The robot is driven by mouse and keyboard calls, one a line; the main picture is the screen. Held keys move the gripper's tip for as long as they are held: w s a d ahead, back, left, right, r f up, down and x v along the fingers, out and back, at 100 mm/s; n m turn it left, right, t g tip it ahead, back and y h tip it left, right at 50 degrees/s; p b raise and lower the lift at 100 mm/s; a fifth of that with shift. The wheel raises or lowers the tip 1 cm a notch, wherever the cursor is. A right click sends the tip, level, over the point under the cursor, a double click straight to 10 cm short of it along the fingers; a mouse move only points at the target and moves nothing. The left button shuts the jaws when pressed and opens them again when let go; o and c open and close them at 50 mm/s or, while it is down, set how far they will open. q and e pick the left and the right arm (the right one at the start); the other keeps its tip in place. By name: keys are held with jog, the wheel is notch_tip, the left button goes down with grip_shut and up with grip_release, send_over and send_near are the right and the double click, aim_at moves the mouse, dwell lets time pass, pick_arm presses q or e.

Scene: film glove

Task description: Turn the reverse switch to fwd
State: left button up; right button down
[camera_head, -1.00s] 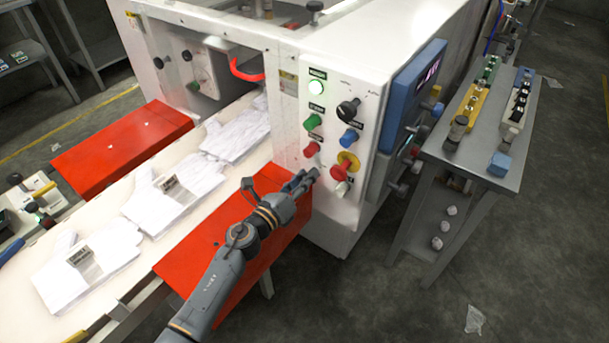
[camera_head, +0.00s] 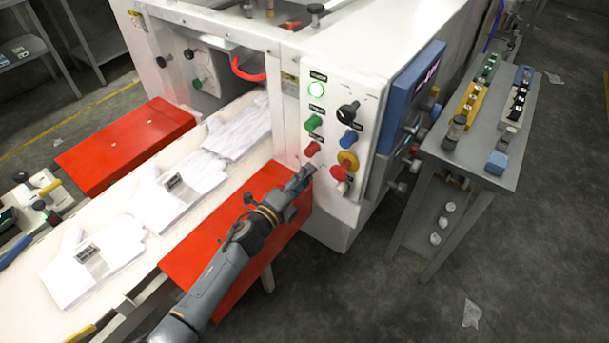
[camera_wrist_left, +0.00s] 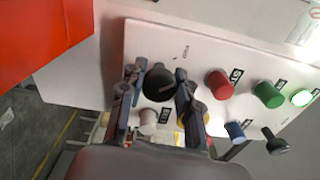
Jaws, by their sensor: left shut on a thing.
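The reverse switch, a round black knob (camera_wrist_left: 158,85), sits on the white control panel (camera_wrist_left: 140,40) in the left wrist view. My left gripper (camera_wrist_left: 156,92) has one finger on each side of it and is shut on it. In the head view my left gripper (camera_head: 304,174) is at the panel's lower left corner, below the red button (camera_head: 312,149), and hides the knob. Small markings stand by the knob, too small to read. I cannot tell which way the knob points. My right gripper is not in view.
Close by on the panel are a yellow-ringed red button (camera_head: 347,162), a white knob (camera_head: 342,188), a blue button (camera_head: 350,138), a green button (camera_head: 313,123), a black selector (camera_head: 348,110) and a lit green lamp (camera_head: 316,89). A red guard (camera_head: 220,245) lies under my left arm.

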pick_arm(q)
jog(key=shift+n, duration=0.6)
jog(key=o, duration=1.1)
jog(key=shift+o, duration=0.2)
jog(key=shift+s+a, duration=0.1)
jog(key=v, duration=1.1)
jog(key=shift+s+a, duration=0.25)
jog(key=shift+s, duration=0.05)
jog(key=shift+f, duration=0.1)
